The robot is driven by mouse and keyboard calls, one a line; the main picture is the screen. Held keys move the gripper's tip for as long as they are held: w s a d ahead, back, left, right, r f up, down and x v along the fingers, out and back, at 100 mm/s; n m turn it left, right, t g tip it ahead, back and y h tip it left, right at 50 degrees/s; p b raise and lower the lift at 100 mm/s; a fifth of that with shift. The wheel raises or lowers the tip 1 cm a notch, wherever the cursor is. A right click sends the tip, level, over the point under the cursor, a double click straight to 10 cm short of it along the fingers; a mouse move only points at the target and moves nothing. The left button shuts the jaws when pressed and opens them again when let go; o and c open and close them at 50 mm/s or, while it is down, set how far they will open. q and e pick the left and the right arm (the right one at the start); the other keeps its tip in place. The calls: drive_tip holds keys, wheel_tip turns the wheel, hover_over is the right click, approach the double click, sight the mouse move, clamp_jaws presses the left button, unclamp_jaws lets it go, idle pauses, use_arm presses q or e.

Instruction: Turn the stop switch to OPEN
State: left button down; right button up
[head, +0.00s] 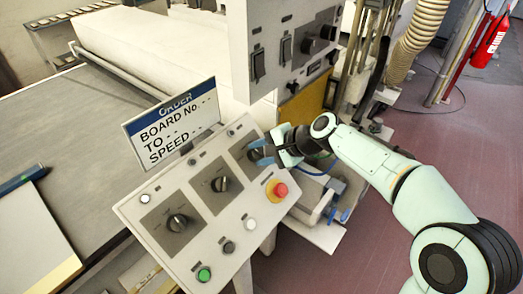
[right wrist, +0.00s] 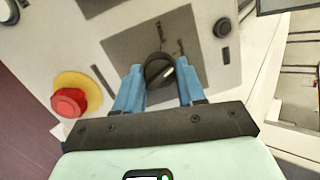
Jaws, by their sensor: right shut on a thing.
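The sloped control panel (head: 150,205) stands in the middle of the head view. It carries several dark square plates with black rotary knobs. My right gripper (head: 262,153) is at the upper right plate, with its blue fingers around that plate's knob. In the right wrist view, my gripper (right wrist: 159,82) is shut on this black switch knob (right wrist: 158,68), one finger on each side. The knob has a pale pointer mark. Small labels on the dark plate (right wrist: 125,47) are too blurred to read. My left gripper is not in view.
A red mushroom button (head: 280,190) on a yellow base sits close below the gripper. A green button (head: 204,274) and other small buttons are lower left. A sign (head: 172,120) rises behind the panel. A grey control box (head: 275,50) hangs above.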

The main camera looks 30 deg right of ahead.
idle(0.4)
drive_tip(key=o, duration=1)
drive_tip(key=shift+o, duration=0.2)
drive_tip(key=v, duration=1.3)
drive_tip(key=shift+s+d, duration=0.15)
drive_tip(key=shift+s, duration=0.05)
